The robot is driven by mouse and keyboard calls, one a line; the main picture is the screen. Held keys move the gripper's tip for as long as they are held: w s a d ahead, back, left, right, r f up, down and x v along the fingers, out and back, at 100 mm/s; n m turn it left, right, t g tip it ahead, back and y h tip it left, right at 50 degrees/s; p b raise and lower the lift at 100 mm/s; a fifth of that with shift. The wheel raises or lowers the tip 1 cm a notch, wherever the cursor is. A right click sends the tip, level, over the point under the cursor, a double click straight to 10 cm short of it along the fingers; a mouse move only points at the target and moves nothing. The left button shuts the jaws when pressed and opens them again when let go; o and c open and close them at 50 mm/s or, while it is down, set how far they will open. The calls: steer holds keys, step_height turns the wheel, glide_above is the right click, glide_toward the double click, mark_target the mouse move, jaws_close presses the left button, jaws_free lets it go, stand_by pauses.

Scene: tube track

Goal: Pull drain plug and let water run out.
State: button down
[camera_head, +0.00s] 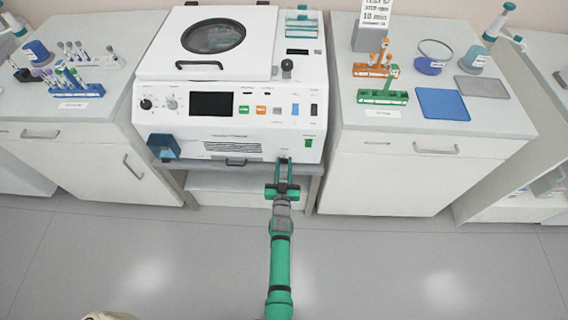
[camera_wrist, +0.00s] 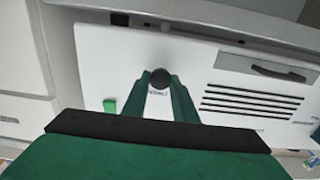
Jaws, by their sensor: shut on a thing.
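The drain plug (camera_wrist: 160,78) is a small dark round knob at the front of the white machine (camera_head: 228,115). In the wrist view it sits between the fingertips of my gripper (camera_wrist: 161,84), with a small printed label on the panel below it. In the head view my gripper (camera_head: 284,161) is at the lower right of the machine's front and hides the plug. My gripper is shut on the plug. I cannot tell whether the plug is seated or drawn out. No running water shows.
A blue box-like part (camera_head: 163,147) juts from the machine's lower left front. A green switch (camera_wrist: 109,106) is close to the gripper. Tube racks stand on the left counter (camera_head: 100,110) and right counter (camera_head: 440,140). The floor in front is clear.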

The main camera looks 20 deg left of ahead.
steer(key=shift+v, duration=1.05)
steer(key=c, duration=1.4)
jaws_free()
steer(key=shift+c, duration=0.2)
steer(key=v, duration=1)
steer(key=shift+s, duration=0.4)
steer(key=shift+d, duration=0.2)
